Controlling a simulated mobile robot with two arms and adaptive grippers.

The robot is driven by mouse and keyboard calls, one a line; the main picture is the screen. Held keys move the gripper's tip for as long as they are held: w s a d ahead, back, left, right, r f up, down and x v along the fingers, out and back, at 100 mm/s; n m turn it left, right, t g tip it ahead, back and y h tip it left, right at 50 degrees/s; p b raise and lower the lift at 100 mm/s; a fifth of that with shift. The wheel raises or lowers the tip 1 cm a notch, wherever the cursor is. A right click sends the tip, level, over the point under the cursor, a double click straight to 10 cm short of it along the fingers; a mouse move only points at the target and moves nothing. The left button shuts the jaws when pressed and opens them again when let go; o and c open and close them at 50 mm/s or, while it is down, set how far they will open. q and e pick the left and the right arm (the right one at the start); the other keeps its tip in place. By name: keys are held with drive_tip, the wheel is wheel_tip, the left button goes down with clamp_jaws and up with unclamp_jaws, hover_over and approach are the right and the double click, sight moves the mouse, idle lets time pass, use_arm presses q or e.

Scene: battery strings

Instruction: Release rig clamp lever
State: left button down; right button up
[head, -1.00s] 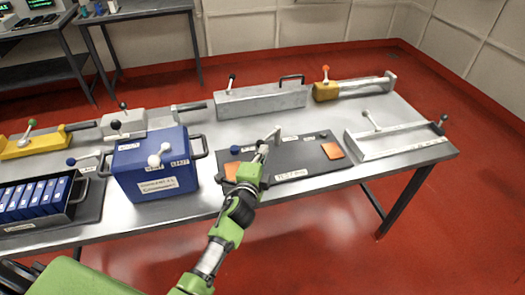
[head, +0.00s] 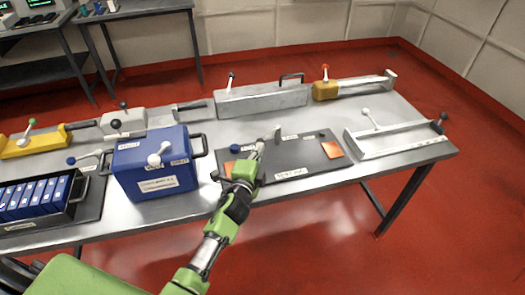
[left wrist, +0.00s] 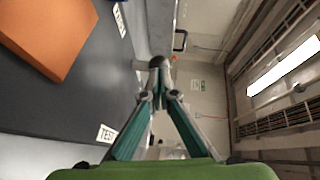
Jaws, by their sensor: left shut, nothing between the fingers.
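A dark test board (head: 310,158) with orange pads lies at the front middle of the bench. A short pale grey lever or post (head: 278,131) stands up near its back edge; I cannot tell for sure that it is the rig clamp lever. My left gripper (head: 259,148) is over the left part of the board, just left of and in front of that post, shut and empty. In the left wrist view the fingertips (left wrist: 157,64) meet, with the board's orange pad (left wrist: 48,35) at upper left. My right gripper is out of view.
A blue box (head: 155,183) with a white ball lever stands left of the board, close to my arm. A grey fixture (head: 262,100) and a yellow clamp (head: 326,91) stand behind. A pale tray (head: 400,143) is at right. A rack of blue cells (head: 35,195) is at far left.

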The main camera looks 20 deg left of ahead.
use_arm(q)
drive_tip(key=shift+a, duration=0.25)
drive_tip(key=shift+w+a, duration=0.2)
drive_tip(key=shift+a, duration=0.45)
drive_tip(key=a, duration=0.1)
drive_tip(key=w+a, duration=0.1)
drive_tip(key=a, duration=0.1)
drive_tip(key=shift+w, duration=0.25)
drive_tip(key=shift+w+a, duration=1.05)
drive_tip(key=shift+a, duration=0.15)
